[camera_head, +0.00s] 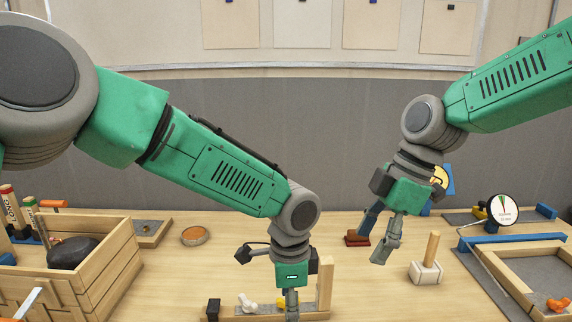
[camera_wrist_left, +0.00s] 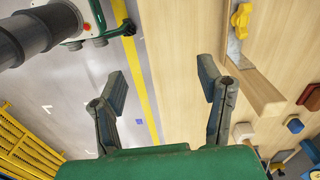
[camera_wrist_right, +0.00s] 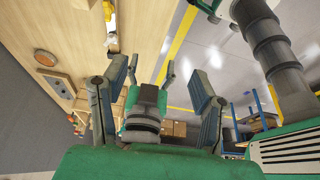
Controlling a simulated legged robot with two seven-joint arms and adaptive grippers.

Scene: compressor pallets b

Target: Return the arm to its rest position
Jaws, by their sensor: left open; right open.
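My right gripper (camera_head: 371,242) hangs above the right half of the wooden table in the head view, fingers down and apart, with nothing between them. In the right wrist view its two fingers (camera_wrist_right: 158,84) are spread, and my left gripper shows beyond them. My left gripper (camera_head: 291,301) is low in the middle of the head view, over a wooden fixture; its fingers are partly cut off by the lower edge. In the left wrist view its fingers (camera_wrist_left: 164,84) are wide apart and empty, with the table edge and floor beyond.
A wooden crate (camera_head: 110,262) with a dark rounded object (camera_head: 73,253) stands left. A wooden fixture (camera_head: 325,282) stands near the left gripper. A mallet (camera_head: 427,268), a dial gauge (camera_head: 503,210) and a wooden frame (camera_head: 488,275) are right. A round dish (camera_head: 195,236) lies at the back.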

